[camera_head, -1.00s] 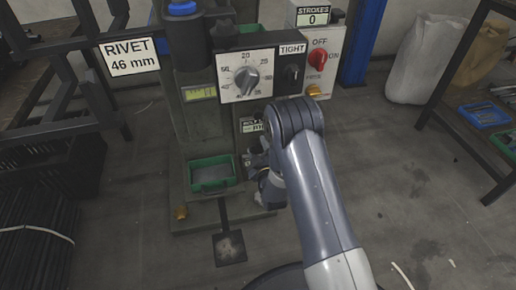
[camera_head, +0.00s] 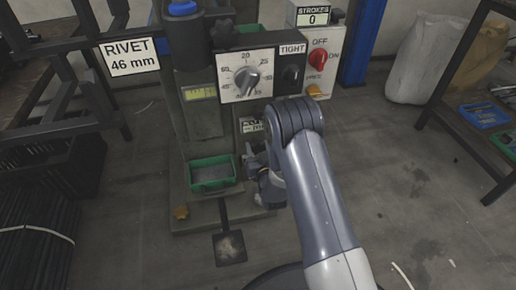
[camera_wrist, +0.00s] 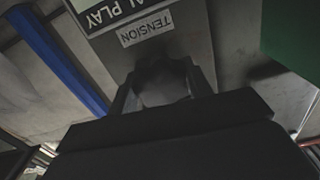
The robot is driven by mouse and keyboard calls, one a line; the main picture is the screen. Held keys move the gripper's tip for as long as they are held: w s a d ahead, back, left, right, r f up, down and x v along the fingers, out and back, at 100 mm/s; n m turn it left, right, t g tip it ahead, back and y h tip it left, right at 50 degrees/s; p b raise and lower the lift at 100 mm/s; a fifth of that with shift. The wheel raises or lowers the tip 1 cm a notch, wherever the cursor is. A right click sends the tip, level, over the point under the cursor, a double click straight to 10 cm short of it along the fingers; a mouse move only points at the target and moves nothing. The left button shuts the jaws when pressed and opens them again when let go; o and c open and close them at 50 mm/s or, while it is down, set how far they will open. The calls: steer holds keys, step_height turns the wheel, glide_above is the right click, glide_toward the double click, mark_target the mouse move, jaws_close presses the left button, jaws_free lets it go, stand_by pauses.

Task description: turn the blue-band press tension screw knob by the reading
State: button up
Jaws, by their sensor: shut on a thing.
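The press (camera_head: 205,125) with a blue cap (camera_head: 182,8) stands at centre-left in the head view. The dark tension screw knob (camera_wrist: 163,88) is in the wrist view, below a label reading TENSION (camera_wrist: 146,28). My gripper (camera_wrist: 160,80) is shut on the knob, with one finger on each side of it. My wrist hides the lower part of the knob. In the head view my gripper (camera_head: 254,162) is low at the press front, and my arm hides the knob.
A sign (camera_head: 130,56) reads RIVET 46 mm. A green tray (camera_head: 211,172) is beside my gripper. A pedal (camera_head: 229,248) is on the floor.

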steer(key=shift+m, duration=1)
steer(key=o, duration=1)
steer(key=shift+c, duration=0.2)
steer(key=p+v, duration=0.3)
steer(key=v, duration=0.7)
steer(key=shift+s, duration=0.4)
steer(key=shift+d, duration=0.1)
